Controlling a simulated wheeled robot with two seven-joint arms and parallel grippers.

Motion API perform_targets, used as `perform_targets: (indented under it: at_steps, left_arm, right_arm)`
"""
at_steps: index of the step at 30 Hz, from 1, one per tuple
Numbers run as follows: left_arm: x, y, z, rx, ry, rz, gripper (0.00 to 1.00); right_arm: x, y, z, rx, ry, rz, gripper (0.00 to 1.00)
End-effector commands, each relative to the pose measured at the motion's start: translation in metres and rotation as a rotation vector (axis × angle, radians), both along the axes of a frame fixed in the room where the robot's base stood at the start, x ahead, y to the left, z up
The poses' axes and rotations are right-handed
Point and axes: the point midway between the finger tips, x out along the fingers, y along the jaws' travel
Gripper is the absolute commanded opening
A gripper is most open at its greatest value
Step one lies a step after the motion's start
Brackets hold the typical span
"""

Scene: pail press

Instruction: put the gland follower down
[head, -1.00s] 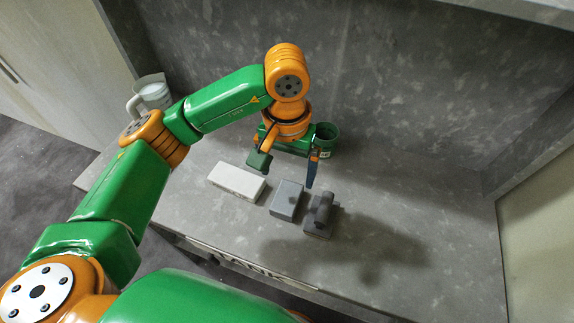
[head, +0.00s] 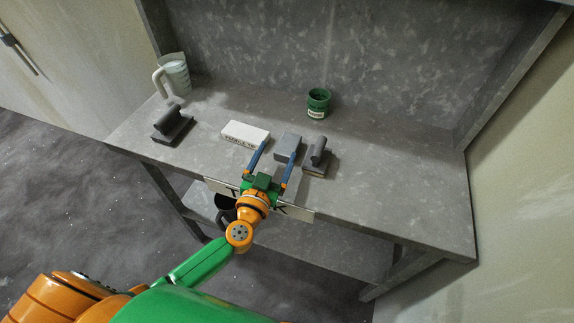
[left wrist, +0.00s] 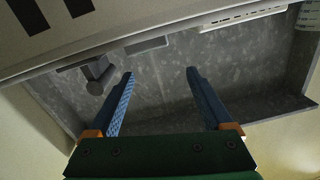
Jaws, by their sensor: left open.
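My left gripper (head: 277,150) is open and empty at the bench's front edge, its blue fingers pointing toward the back. In the left wrist view its two fingers (left wrist: 160,72) stand wide apart with nothing between them. No part is marked as the gland follower, and I cannot tell which one it is. Just past the fingertips lie a plain grey block (head: 289,142) and a dark grey block with a raised round handle (head: 317,157). The handled block also shows in the left wrist view (left wrist: 97,72). My right gripper is not in view.
A white lettered block (head: 245,134) lies left of the grey one. A similar dark handled block (head: 172,125) and a pale jug (head: 175,74) stand at the left. A green cup (head: 318,103) stands behind. The bench (head: 410,185) is clear at right. Its back wall limits reach.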

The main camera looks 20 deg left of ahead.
Motion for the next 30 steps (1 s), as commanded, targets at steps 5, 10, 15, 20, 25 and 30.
perform_targets:
  at_steps: [5,10,15,20,25,30]
  left_arm:
    - [-0.012,-0.005,-0.039,-0.168,0.136,-0.026,0.84]
    - [0.014,-0.005,-0.042,-0.172,0.136,-0.025,0.84]
    - [0.047,-0.005,-0.045,-0.171,0.135,-0.026,0.84]
    - [0.056,-0.005,-0.044,-0.169,0.137,-0.026,0.84]
    - [0.056,-0.005,-0.043,-0.168,0.137,-0.026,0.73]
    - [0.056,-0.005,-0.043,-0.168,0.136,-0.026,0.27]
  right_arm:
    - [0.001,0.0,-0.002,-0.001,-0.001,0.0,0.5]
    - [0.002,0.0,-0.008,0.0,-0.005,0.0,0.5]
    - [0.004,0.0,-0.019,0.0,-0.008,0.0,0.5]
    - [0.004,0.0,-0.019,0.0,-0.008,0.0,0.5]
    - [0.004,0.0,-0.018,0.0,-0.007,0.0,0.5]
    - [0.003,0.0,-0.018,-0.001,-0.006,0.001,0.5]
